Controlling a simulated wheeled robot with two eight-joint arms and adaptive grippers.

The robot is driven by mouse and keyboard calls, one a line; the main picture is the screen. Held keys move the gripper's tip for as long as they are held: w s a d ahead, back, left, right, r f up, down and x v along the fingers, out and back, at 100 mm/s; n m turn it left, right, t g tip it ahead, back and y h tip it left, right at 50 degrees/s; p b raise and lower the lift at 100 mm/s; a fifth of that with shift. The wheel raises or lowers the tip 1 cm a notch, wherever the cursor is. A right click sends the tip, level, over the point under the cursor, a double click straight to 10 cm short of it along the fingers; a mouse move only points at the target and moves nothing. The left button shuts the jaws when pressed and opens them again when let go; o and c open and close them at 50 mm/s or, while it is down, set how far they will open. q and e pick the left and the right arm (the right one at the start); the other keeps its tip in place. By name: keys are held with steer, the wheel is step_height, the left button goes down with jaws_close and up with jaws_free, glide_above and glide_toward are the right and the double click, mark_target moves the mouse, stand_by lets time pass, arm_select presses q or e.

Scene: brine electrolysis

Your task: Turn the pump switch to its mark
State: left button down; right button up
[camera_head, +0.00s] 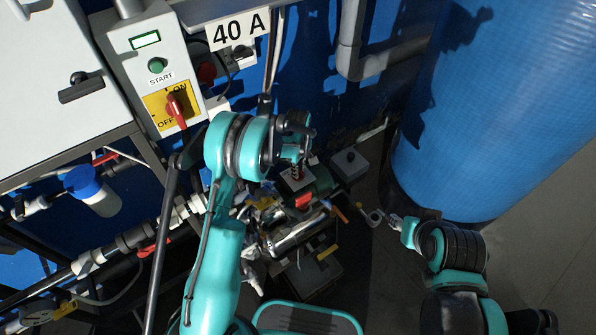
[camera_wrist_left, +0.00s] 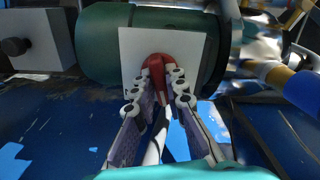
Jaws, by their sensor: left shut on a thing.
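The pump switch is a red knob (camera_wrist_left: 160,64) on a white square plate (camera_wrist_left: 131,42), fixed to the dark green pump body (camera_wrist_left: 100,40) in the left wrist view. My left gripper (camera_wrist_left: 165,88) is shut on the red knob, one finger on each side, hiding its lower part. Its mark cannot be made out. In the head view my left gripper (camera_head: 293,160) reaches down over the green pump (camera_head: 318,181), with the knob mostly hidden under it.
A grey control box (camera_head: 150,50) with a green START button and a red-on-yellow ON/OFF switch (camera_head: 176,105) stands upper left. A large blue tank (camera_head: 500,90) fills the right. Pipes (camera_head: 130,238) run lower left. A grey box (camera_head: 349,164) sits beside the pump.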

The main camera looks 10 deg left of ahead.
arm_select(q)
steer(key=n, duration=0.5)
steer(key=shift+n+b, duration=0.3)
stand_by(0.5)
steer(key=c, duration=1.6)
jaws_free()
steer(key=shift+o, duration=0.2)
steer(key=shift+r, duration=0.1)
step_height(320, 180, up, 12)
